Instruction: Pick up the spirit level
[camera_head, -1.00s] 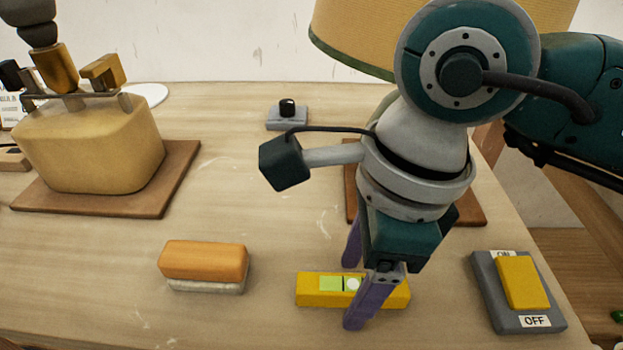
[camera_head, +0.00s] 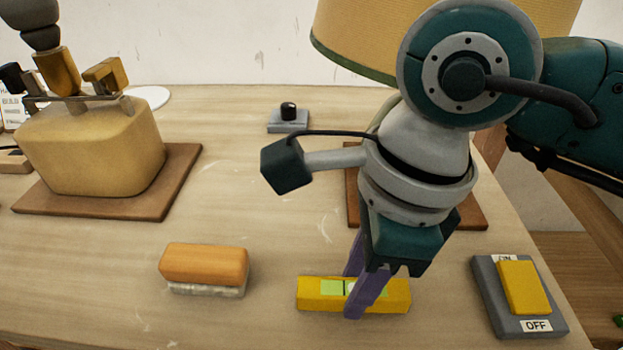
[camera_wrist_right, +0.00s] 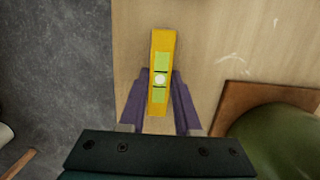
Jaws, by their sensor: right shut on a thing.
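The spirit level (camera_head: 318,291) is a yellow bar with green vial windows, lying on the table near its front edge. My right gripper (camera_head: 362,296) comes down over its middle, with its purple fingers closed on the level's two long sides. In the right wrist view the level (camera_wrist_right: 162,45) runs lengthwise between the fingers of my right gripper (camera_wrist_right: 160,92), which press on it from both sides. One finger hides part of the level in the head view. My left gripper is not in view.
An orange-topped eraser-like block (camera_head: 204,264) lies left of the level. A grey switch box with a yellow rocker (camera_head: 524,287) stands to the right. A small knob box (camera_head: 288,121) stands at the back.

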